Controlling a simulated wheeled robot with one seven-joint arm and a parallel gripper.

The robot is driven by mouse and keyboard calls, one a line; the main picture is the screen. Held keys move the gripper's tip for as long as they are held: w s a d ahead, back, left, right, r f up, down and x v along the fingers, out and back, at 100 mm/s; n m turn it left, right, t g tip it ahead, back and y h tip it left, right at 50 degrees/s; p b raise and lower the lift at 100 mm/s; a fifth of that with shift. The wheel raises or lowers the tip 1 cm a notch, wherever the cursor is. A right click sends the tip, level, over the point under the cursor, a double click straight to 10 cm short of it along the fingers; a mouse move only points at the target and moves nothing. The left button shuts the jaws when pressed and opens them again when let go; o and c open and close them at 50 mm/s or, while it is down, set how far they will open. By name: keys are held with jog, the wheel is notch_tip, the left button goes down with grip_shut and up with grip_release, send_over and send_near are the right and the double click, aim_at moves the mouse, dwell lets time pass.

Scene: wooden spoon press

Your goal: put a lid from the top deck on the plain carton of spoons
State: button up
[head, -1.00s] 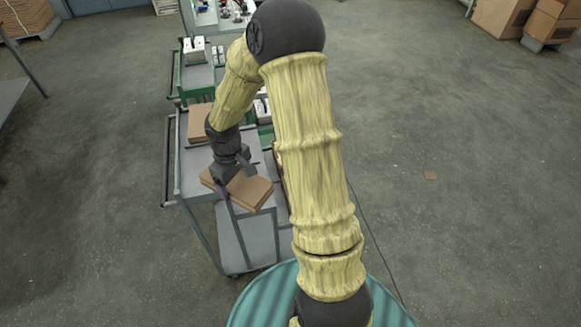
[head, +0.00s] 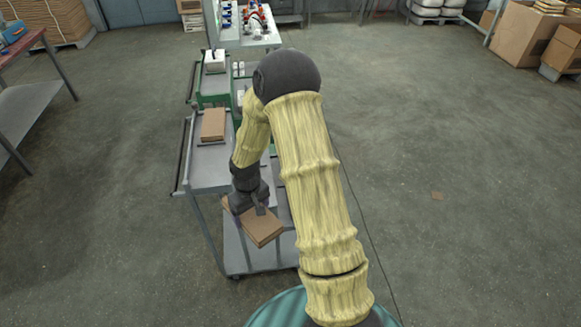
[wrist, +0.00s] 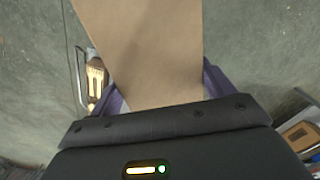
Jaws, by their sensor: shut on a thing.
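My gripper (head: 250,203) is shut on a flat brown cardboard lid (head: 262,228). It holds the lid in the air, tilted in the picture, off the near end of the grey cart's top deck (head: 208,170). In the wrist view the lid (wrist: 150,45) lies between the purple fingers and runs out of the top edge. In that view a carton of wooden spoons (wrist: 97,78) shows below and left of the lid, partly hidden. I cannot tell whether it is the plain one.
A brown cardboard piece (head: 213,124) lies on the far part of the top deck. The cart's lower deck (head: 250,255) shows below the lid. Green carts (head: 212,88) stand beyond. In the wrist view another box (wrist: 302,136) is at lower right.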

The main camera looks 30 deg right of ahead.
notch_tip(320, 180, down, 8)
jog(key=m, duration=0.2)
jog(key=shift+r+m, duration=0.2)
jog(key=shift+m, duration=0.1)
jog(key=shift+s, duration=0.2)
